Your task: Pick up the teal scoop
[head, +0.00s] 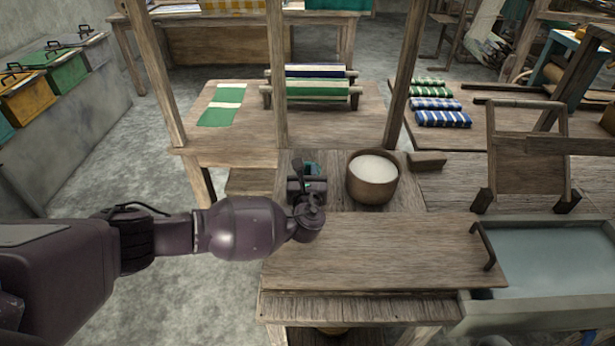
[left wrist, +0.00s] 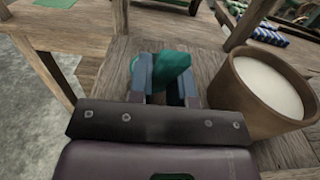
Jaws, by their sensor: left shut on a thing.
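The teal scoop (left wrist: 173,70) is between the fingers of my left gripper (left wrist: 163,78) in the left wrist view. The gripper is shut on it, low over the wooden table. In the head view my left gripper (head: 307,185) is left of the round bowl, and only a little of the teal scoop (head: 312,169) shows past it. Much of the scoop is hidden by the gripper. I cannot tell whether the scoop touches the table. My right gripper is not in view.
A brown bowl of white contents (head: 372,178) stands close to the right of my left gripper. A wooden post (head: 277,75) rises behind the gripper. A water-filled basin (head: 560,262) is at the right. The board (head: 380,250) in front is bare.

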